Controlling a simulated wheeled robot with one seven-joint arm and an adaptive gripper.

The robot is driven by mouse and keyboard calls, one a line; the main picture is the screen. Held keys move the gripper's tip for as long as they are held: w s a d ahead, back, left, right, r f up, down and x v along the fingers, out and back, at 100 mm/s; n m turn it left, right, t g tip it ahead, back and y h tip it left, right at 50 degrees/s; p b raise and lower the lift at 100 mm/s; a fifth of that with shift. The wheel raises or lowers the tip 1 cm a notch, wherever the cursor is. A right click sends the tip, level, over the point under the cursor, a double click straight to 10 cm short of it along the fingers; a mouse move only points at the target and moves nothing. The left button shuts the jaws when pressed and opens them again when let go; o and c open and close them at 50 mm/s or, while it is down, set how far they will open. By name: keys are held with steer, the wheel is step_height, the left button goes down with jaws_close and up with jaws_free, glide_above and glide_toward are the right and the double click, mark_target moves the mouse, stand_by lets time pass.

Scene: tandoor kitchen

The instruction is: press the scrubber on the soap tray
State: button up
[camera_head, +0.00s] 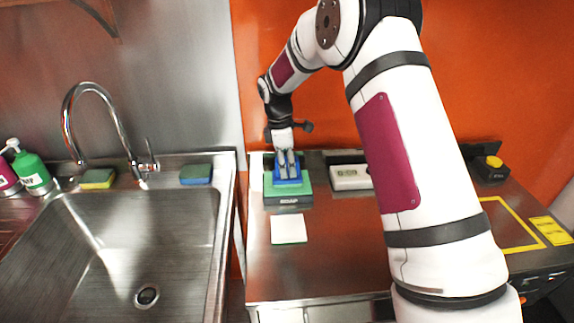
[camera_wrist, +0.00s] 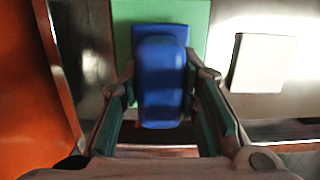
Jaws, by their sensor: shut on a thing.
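The soap tray (camera_head: 289,201) is a dark block labelled SOAP with a green top, on the steel counter right of the sink. Its green surface also shows in the wrist view (camera_wrist: 124,32). The blue scrubber (camera_head: 292,182) is over the green top; its raised blue handle (camera_wrist: 160,80) stands between my fingers in the wrist view. My gripper (camera_head: 287,163) points down and is shut on the scrubber. The scrubber looks down at the tray, but its underside is hidden, so I cannot tell whether it touches.
A white square pad (camera_head: 289,229) lies in front of the tray.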

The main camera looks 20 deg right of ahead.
steer(key=shift+r, duration=3.5)
